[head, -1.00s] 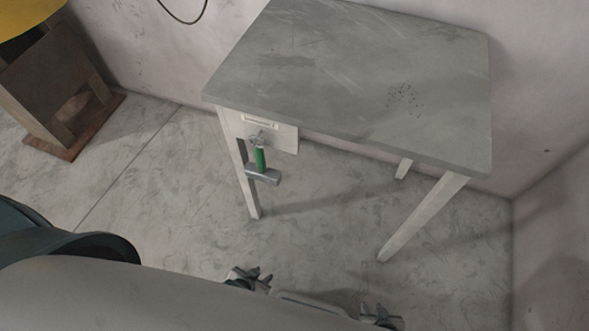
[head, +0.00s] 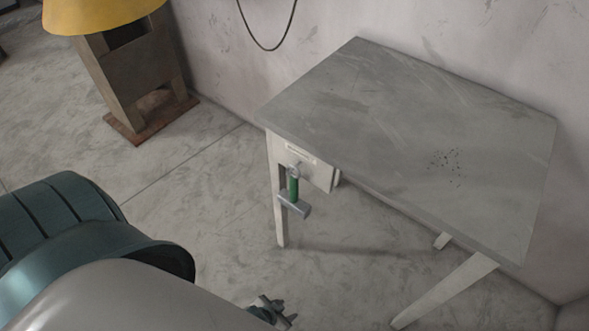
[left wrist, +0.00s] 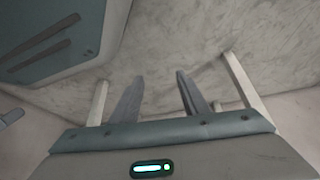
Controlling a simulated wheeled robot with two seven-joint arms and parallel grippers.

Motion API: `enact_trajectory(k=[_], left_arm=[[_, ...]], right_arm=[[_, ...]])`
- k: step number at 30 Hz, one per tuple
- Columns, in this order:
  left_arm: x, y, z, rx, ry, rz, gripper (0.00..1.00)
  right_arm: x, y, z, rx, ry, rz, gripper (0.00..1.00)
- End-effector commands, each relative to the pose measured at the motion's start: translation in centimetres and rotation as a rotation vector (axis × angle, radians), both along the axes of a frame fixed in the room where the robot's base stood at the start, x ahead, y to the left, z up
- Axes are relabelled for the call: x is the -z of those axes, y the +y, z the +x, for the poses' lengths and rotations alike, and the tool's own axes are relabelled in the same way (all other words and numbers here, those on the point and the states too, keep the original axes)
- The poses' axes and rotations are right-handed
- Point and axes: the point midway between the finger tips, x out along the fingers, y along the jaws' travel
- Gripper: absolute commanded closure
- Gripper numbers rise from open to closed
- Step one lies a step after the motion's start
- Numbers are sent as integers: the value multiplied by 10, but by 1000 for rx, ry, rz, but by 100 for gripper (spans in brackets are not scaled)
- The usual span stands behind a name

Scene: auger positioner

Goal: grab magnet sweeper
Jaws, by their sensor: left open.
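The magnet sweeper (head: 293,188) has a green handle and a grey crossbar at its lower end. It hangs upright from a hook on the pale panel under the left front corner of the grey table. My left gripper (head: 272,310) is at the bottom edge of the head view, nearer to me than the sweeper and apart from it, partly cut off. In the left wrist view its two fingers (left wrist: 158,98) are spread with nothing between them. I cannot make out the sweeper for certain in that view. My right gripper is not in view.
The grey table (head: 400,140) has pale legs and a patch of small dark specks (head: 447,162) on top. A brown stand (head: 140,85) with a yellow top is at the upper left. A black cable (head: 270,47) hangs on the wall. The floor left of the table is clear.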

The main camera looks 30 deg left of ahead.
Motion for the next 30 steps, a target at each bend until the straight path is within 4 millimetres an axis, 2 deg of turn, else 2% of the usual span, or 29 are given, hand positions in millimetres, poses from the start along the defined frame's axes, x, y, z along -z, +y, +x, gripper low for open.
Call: enact_trajectory(k=[5, 8, 11, 14, 15, 18, 21, 23, 24, 27, 30], left_arm=[[-28, 5, 26, -16, -5, -6, 59], [-60, 9, 54, -34, -9, -15, 59], [-106, 13, 91, -60, -15, -31, 59], [-168, 16, 134, -98, -24, -56, 59], [-195, 17, 151, -116, -28, -68, 59], [-262, 19, 180, -163, -27, -91, 59], [-320, 22, 194, -210, -24, -101, 59], [-354, 25, 196, -239, -19, -101, 59], [-378, 29, 196, -262, -19, -96, 59], [-433, 43, 188, -330, -17, -74, 59], [-473, 60, 174, -398, -18, -43, 59]], right_arm=[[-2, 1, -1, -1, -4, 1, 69], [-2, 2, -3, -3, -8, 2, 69], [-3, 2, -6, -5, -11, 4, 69], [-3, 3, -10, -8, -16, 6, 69], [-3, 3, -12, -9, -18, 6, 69], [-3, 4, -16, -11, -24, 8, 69], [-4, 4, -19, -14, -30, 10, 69], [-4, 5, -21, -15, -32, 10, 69], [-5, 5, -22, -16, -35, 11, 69], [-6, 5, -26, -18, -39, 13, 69], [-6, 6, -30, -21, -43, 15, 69]])
